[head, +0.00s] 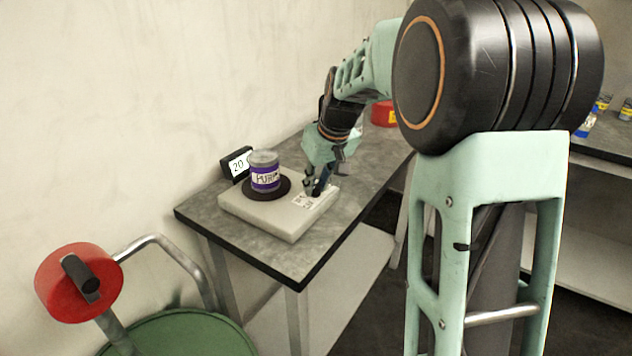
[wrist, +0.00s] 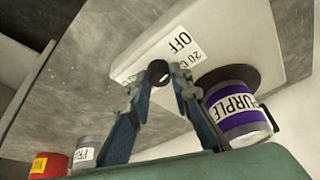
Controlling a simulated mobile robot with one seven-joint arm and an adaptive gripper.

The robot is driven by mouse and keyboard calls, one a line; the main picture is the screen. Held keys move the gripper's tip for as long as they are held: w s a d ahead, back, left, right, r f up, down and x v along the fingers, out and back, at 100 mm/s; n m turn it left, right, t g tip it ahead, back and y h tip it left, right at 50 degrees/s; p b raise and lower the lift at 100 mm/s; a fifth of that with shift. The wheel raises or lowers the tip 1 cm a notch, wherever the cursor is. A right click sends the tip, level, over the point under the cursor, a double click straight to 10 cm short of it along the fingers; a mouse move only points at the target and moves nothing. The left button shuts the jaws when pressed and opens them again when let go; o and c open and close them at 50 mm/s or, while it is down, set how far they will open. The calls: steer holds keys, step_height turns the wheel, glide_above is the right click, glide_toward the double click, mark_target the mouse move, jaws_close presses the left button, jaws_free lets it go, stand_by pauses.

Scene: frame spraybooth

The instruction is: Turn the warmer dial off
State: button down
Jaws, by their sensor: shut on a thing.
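The warmer is a pale flat box (head: 270,216) on a grey bench, with a dark round plate (head: 283,193) on top. A can with a purple band, marked as purple (head: 265,177), stands upright on that plate; it also shows in the wrist view (wrist: 238,118). The dial (wrist: 158,71) is a small dark round knob at the labelled end of the box, seen in the wrist view beside a white label (wrist: 181,42) reading OFF and 20. My gripper (head: 314,190) reaches down to that end. In the wrist view its fingertips (wrist: 160,82) are closed about the dial. The dial's pointer direction cannot be made out.
A black display (head: 238,164) reading 20 stands behind the warmer. A red object (head: 384,113) sits farther back on the bench (head: 285,262). A red wheel (head: 68,288) and green drum (head: 180,335) stand at front left. Other cans (head: 588,122) are at far right.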

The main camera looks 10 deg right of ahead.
steer(key=shift+n, duration=0.5)
steer(key=c, duration=1.8)
jaws_free()
steer(key=shift+o, duration=0.2)
steer(key=v, duration=1.2)
steer(key=shift+d, duration=0.25)
steer(key=shift+w, duration=0.15)
